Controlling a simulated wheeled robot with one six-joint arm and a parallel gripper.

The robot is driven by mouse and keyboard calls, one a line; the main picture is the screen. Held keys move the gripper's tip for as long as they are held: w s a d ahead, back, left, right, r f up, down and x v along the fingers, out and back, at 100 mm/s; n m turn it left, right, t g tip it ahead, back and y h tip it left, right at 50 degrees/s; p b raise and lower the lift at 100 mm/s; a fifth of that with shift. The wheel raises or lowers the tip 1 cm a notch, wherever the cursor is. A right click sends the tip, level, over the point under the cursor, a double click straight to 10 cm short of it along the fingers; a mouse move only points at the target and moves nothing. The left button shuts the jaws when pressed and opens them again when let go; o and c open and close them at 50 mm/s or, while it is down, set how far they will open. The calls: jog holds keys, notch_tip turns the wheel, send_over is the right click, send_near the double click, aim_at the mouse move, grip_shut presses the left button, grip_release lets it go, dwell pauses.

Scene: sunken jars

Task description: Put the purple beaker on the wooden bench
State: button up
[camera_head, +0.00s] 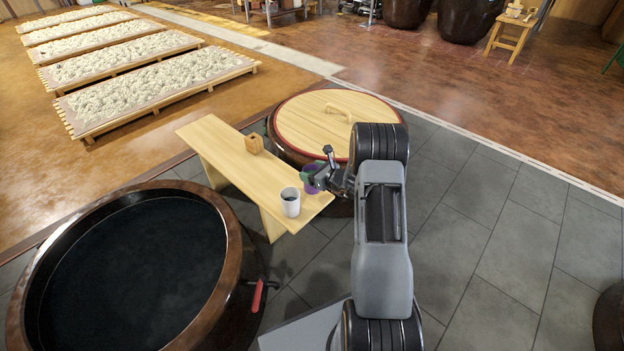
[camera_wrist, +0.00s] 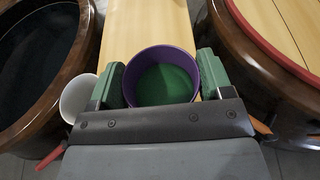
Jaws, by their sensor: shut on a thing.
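The purple beaker (camera_head: 311,178) is at the near right end of the wooden bench (camera_head: 215,147). In the wrist view the purple beaker (camera_wrist: 162,59) has a green inside and sits between the two green fingers of my gripper (camera_wrist: 160,75). My gripper (camera_head: 322,172) is shut on the beaker, one finger on each side. The beaker looks upright, over or on the bench (camera_wrist: 145,25); I cannot tell whether its base touches the wood. In the head view my gripper hides part of it.
A white cup (camera_head: 290,202) stands on the bench just left of the beaker. A large open jar (camera_head: 235,270) is at left. A jar with a wooden lid (camera_head: 300,118) is behind. The bench's far left end is clear.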

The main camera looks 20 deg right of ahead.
jog(key=shift+w+f+b, duration=0.15)
jog(key=shift+f+b, duration=0.7)
jog(key=shift+f, duration=0.8)
jog(key=shift+f, duration=0.15)
jog(key=o, duration=1.1)
jog(key=shift+o, duration=0.2)
